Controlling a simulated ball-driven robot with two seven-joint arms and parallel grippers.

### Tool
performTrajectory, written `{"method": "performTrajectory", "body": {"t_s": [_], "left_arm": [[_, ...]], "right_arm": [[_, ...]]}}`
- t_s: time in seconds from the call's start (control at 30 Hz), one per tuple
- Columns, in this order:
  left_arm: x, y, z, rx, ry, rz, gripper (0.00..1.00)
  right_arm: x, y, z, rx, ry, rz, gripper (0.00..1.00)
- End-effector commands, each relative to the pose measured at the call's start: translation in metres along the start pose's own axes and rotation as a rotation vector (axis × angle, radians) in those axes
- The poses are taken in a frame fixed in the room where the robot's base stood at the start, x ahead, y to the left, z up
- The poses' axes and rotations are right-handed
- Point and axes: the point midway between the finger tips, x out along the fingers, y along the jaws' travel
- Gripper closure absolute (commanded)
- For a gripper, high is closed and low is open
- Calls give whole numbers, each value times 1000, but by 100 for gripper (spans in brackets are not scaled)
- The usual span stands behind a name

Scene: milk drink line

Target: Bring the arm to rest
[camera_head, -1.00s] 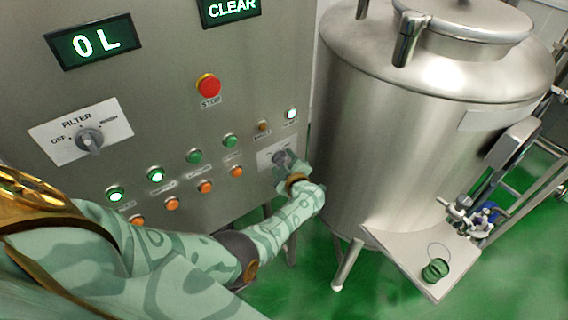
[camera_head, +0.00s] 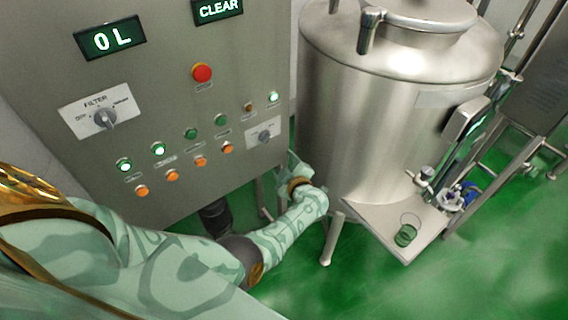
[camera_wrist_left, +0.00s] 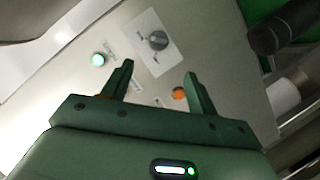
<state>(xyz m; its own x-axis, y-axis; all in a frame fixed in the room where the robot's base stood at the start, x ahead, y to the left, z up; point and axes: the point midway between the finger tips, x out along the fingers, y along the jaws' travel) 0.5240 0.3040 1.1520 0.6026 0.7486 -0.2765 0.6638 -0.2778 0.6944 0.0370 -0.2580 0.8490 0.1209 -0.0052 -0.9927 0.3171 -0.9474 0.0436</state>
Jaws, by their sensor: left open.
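My left arm comes in from the left in the head view. Its gripper (camera_head: 296,172) is just below the lower right corner of the control panel (camera_head: 215,100), apart from the small rotary knob (camera_head: 264,136). In the left wrist view the two dark green fingers (camera_wrist_left: 158,85) stand apart with nothing between them. Beyond them that view shows the knob on its light plate (camera_wrist_left: 157,41), a lit green button (camera_wrist_left: 98,59) and an orange button (camera_wrist_left: 179,93). My right gripper does not show.
A large steel tank (camera_head: 395,110) stands right of the panel. A small steel shelf (camera_head: 375,222) on it holds a green cup-like item (camera_head: 405,235). The panel also carries a FILTER knob (camera_head: 104,118) and a red stop button (camera_head: 202,73). Green floor (camera_head: 480,260) is open at lower right.

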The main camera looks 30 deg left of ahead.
Motion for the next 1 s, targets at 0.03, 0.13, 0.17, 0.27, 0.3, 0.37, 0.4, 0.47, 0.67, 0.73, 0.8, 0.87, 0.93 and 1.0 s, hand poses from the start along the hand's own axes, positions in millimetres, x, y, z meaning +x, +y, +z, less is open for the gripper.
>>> {"method": "performTrajectory", "body": {"t_s": [0.03,0.13,0.17,0.27,0.3,0.37,0.4,0.47,0.67,0.73,0.8,0.87,0.93,1.0], "left_arm": [[0,0,0,0,0,0,41],[0,0,0,0,0,0,41],[0,0,0,0,0,0,41],[0,0,0,0,0,0,41],[0,0,0,0,0,0,41],[0,0,0,0,0,0,41],[0,0,0,0,0,0,41],[0,0,0,-10,-2,1,41],[-11,44,42,87,-195,274,41],[-24,13,95,278,-351,422,41],[-36,-40,139,454,-485,494,41],[-46,-87,167,586,-581,524,41],[-57,-145,194,728,-683,540,41],[-68,-207,214,865,-777,540,41]], "right_arm": [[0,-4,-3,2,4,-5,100],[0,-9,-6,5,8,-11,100],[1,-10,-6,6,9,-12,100],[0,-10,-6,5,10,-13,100],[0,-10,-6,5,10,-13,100],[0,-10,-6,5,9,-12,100],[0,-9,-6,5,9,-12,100],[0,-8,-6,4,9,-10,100],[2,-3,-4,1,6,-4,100],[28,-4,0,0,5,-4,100],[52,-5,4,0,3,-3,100],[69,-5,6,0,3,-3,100],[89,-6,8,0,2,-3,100],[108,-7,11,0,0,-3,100]]}}
